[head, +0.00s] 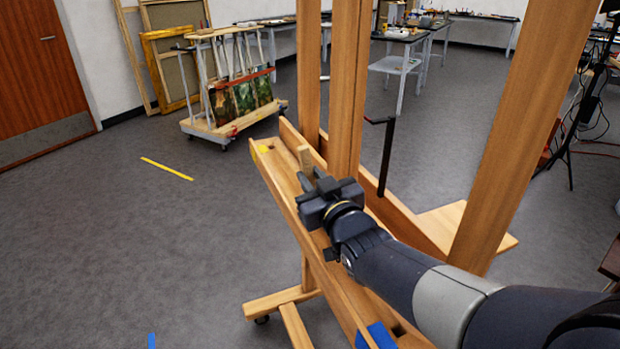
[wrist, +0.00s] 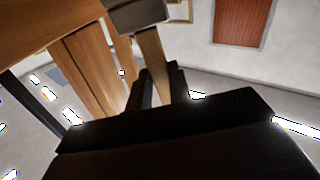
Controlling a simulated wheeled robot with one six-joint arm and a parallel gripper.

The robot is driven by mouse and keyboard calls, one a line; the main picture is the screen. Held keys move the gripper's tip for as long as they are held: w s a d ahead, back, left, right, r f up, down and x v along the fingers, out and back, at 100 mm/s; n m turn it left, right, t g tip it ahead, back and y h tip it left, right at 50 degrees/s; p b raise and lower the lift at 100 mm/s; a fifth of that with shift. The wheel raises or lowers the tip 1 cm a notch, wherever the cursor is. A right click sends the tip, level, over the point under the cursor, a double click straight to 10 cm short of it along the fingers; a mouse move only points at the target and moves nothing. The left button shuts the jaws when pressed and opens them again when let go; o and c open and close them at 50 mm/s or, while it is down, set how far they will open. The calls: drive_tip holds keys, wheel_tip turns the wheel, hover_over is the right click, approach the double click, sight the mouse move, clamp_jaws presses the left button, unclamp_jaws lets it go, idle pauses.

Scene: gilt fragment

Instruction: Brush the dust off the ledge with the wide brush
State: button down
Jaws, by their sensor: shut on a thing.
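The ledge (head: 283,190) is the long wooden tray of an easel, running from the middle of the head view down to its bottom edge. My gripper (head: 311,180) is over the ledge and shut on the wide brush, whose pale wooden handle (head: 305,160) sticks up beyond the fingers. In the wrist view the brush (wrist: 154,62) rises from between the dark fingers of my gripper (wrist: 161,86), with a grey block at its far end. I cannot make out dust, nor whether the brush touches the ledge. My arm hides part of the ledge.
Easel posts (head: 348,90) rise beside the ledge, and a black crank handle (head: 386,155) hangs behind it. Yellow (head: 263,149) and blue (head: 376,337) patches mark the ledge's ends. A painting cart (head: 232,95) stands farther back. The floor at left is clear.

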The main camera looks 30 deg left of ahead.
drive_tip(key=shift+b+v, duration=0.65)
drive_tip(key=shift+v, duration=1.25)
drive_tip(key=shift+r, duration=0.1)
wheel_tip(320, 180, up, 9)
drive_tip(key=p, duration=0.6)
